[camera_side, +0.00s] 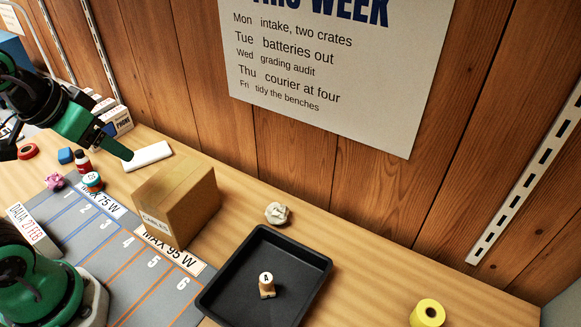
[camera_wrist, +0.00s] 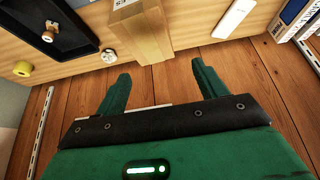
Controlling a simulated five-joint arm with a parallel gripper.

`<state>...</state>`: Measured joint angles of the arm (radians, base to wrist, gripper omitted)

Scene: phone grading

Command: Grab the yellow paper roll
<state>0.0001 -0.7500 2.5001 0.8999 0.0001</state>
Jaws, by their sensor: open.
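The yellow paper roll (camera_side: 427,313) lies on the wooden bench at the bottom right of the side view, with a dark round hole in its face. It also shows small at the left edge of the wrist view (camera_wrist: 23,69). My gripper (camera_side: 125,150) is at the upper left of the side view, raised above the bench and far from the roll. In the wrist view its two green fingers (camera_wrist: 160,82) are spread apart with nothing between them.
A black tray (camera_side: 318,262) holding a wooden stamp (camera_side: 267,286) lies between my gripper and the roll. A wooden wall with a poster (camera_side: 330,110) stands behind. Bench around the roll is clear.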

